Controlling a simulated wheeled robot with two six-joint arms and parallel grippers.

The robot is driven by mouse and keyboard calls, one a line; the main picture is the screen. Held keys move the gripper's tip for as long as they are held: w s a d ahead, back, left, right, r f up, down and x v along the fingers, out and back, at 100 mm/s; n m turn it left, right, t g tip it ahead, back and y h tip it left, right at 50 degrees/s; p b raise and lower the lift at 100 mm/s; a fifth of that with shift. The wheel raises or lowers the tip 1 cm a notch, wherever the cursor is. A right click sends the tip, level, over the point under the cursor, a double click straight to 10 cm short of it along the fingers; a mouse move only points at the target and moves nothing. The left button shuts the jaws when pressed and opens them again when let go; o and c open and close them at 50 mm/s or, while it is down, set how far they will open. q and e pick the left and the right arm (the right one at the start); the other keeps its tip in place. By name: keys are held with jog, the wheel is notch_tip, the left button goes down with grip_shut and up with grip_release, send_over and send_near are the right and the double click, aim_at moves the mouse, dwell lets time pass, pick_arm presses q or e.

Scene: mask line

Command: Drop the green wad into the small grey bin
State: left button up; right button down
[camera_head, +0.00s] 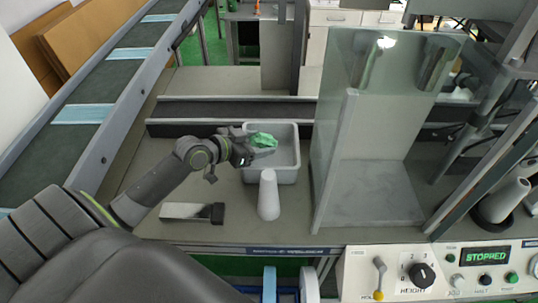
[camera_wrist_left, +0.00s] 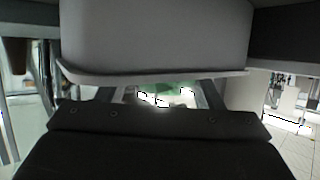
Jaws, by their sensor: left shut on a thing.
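The green wad (camera_head: 263,139) is a crumpled bright green lump. My left gripper (camera_head: 262,149) is shut on it and holds it over the left part of the small grey bin (camera_head: 289,172) in the head view. The bin is an open rectangular tub; its visible inside looks empty, though my gripper hides part of its left side. In the left wrist view a pale grey tub wall with a rim (camera_wrist_left: 155,75) fills the upper middle, and a small green patch shows between the fingers. My right gripper is in neither view.
A white rounded cone (camera_head: 268,196) stands just in front of the bin. A silver and black block (camera_head: 193,212) lies to its left. A clear-sided enclosure (camera_head: 365,150) stands right of the bin. A dark belt (camera_head: 235,110) runs behind it.

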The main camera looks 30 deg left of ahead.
pick_arm(q)
jog(key=o, duration=1)
jog(key=shift+r, duration=0.15)
notch_tip(320, 180, up, 10)
jog(key=p, duration=0.9)
